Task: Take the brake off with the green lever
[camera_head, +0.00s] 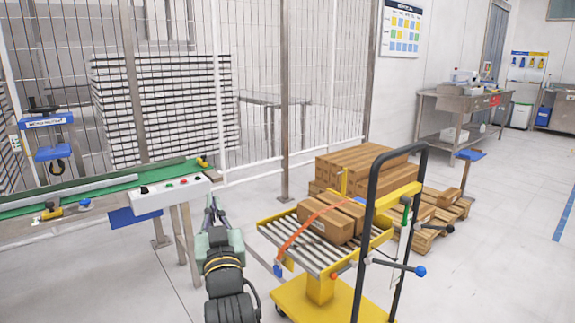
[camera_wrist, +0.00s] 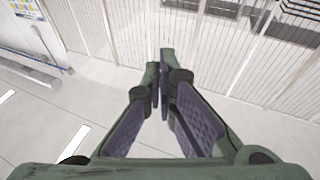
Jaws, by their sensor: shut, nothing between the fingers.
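A yellow trolley (camera_head: 319,290) with a roller top stands right of centre in the head view. A slim green lever (camera_head: 405,217) sits upright near its black push handle (camera_head: 371,215). A lever with a blue knob (camera_head: 420,271) and one with a black knob (camera_head: 449,229) stick out to the right of the same handle. My gripper (camera_head: 212,205) is left of the trolley, apart from the green lever. In the wrist view the fingertips (camera_wrist: 160,62) are together, with nothing between them.
Cardboard boxes (camera_head: 333,218) lie on the trolley under an orange strap. A pallet of boxes (camera_head: 425,238) stands behind it. A conveyor (camera_head: 95,190) with a control box (camera_head: 170,193) is at left, before a wire fence (camera_head: 250,90). The floor at right is clear.

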